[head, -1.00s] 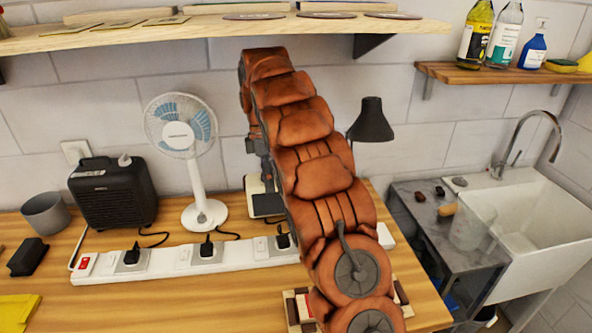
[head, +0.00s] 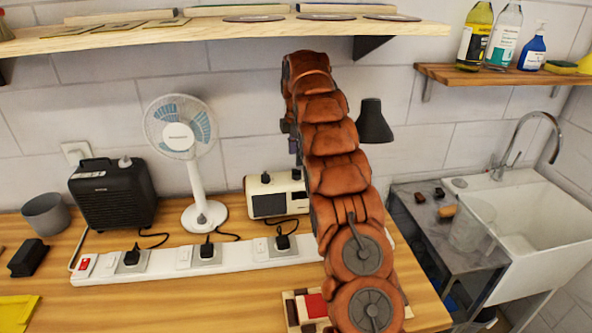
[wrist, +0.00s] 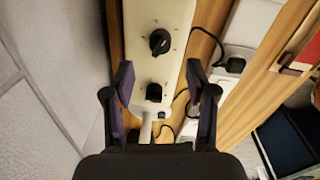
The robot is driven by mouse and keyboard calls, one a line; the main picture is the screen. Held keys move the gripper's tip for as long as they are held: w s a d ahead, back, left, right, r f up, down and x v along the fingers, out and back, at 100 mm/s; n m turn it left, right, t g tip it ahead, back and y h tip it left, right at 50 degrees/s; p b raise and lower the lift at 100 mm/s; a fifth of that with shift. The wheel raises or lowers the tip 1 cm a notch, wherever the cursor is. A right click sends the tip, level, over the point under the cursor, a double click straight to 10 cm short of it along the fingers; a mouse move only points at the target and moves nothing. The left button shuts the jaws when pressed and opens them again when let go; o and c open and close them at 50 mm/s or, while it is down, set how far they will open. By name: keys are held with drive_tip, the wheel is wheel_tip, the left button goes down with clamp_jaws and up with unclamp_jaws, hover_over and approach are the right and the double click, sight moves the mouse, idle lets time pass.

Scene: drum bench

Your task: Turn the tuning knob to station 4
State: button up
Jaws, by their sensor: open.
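A cream radio (head: 262,186) with a dark front panel stands on the wooden bench against the wall. Two black knobs stand on its top. In the wrist view, a round black knob (wrist: 160,42) with marks around it lies beyond my fingertips on the radio top (wrist: 175,15). A smaller black knob (wrist: 154,92) lies nearer, between the fingers in the picture. I cannot tell which is the tuning knob or read any station number. My gripper (wrist: 158,78) is open above the radio, one finger on each side, holding nothing. In the head view my arm mostly hides the gripper.
A long white power strip (head: 165,262) with plugs and cords lies in front of the radio. A white fan (head: 190,165) and a black heater (head: 112,193) stand to its left. A dark lamp (head: 371,122) is at right. A wooden shelf (head: 230,30) hangs above.

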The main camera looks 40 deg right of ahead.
sight(296, 170)
drive_tip(key=shift+w+f+p, duration=0.1)
drive_tip(key=shift+f+p, duration=1.1)
drive_tip(key=shift+f, duration=2.05)
clamp_jaws()
